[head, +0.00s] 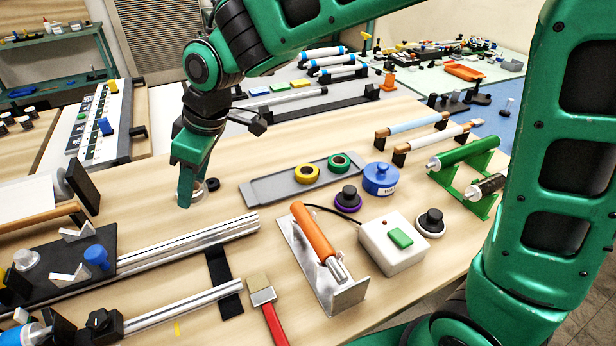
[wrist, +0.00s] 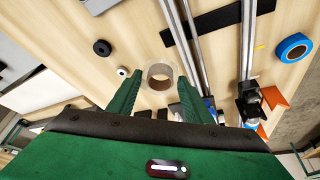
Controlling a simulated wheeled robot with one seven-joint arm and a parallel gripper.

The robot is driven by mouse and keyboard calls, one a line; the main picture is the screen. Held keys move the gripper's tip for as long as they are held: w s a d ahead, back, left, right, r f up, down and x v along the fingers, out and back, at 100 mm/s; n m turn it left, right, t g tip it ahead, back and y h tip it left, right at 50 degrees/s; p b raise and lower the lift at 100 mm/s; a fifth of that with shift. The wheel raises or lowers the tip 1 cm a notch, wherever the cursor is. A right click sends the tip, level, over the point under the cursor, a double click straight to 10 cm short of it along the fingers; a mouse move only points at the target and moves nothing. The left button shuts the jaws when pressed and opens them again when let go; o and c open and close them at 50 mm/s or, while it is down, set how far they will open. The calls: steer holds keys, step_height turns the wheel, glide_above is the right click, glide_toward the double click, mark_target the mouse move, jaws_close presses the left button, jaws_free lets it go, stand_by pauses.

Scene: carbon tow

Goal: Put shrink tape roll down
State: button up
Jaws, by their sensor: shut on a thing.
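The shrink tape roll (wrist: 160,66), a clear ring with a brown core, sits between my fingertips in the wrist view. My gripper (wrist: 160,80) is shut on it. In the head view, the roll (head: 198,191) is partly hidden behind my gripper (head: 186,197), which points down at the wooden table. The roll is at or very near the tabletop; I cannot tell whether it touches.
A small black ring (head: 213,183) lies just right of the roll. A grey tray (head: 262,193) farther right holds yellow (head: 306,174) and green (head: 339,163) tape rolls. Metal rails (head: 190,241) lie in front. Bare wood surrounds the roll on the left.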

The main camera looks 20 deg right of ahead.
steer(key=w+d+m, duration=0.2)
steer(key=w+d, duration=0.3)
steer(key=w, duration=0.7)
steer(key=shift+m+t+h, duration=0.3)
steer(key=shift+t, duration=0.1)
steer(key=d+f, duration=0.2)
steer(key=d, duration=0.1)
steer(key=s+d+f, duration=0.1)
steer(key=d, duration=0.3)
steer(key=s+d+f, duration=0.1)
steer(key=d+f, duration=0.1)
steer(key=d, duration=0.2)
steer(key=shift+s+f, duration=0.1)
steer(key=shift+f, duration=0.25)
steer(key=shift+s+d+f, duration=0.1)
steer(key=shift+d+f, duration=0.2)
steer(key=shift+d, duration=0.05)
steer(key=shift+f, duration=1.9)
steer(key=shift+f, duration=0.1)
steer(key=o, duration=1.1)
steer(key=v, duration=1.2)
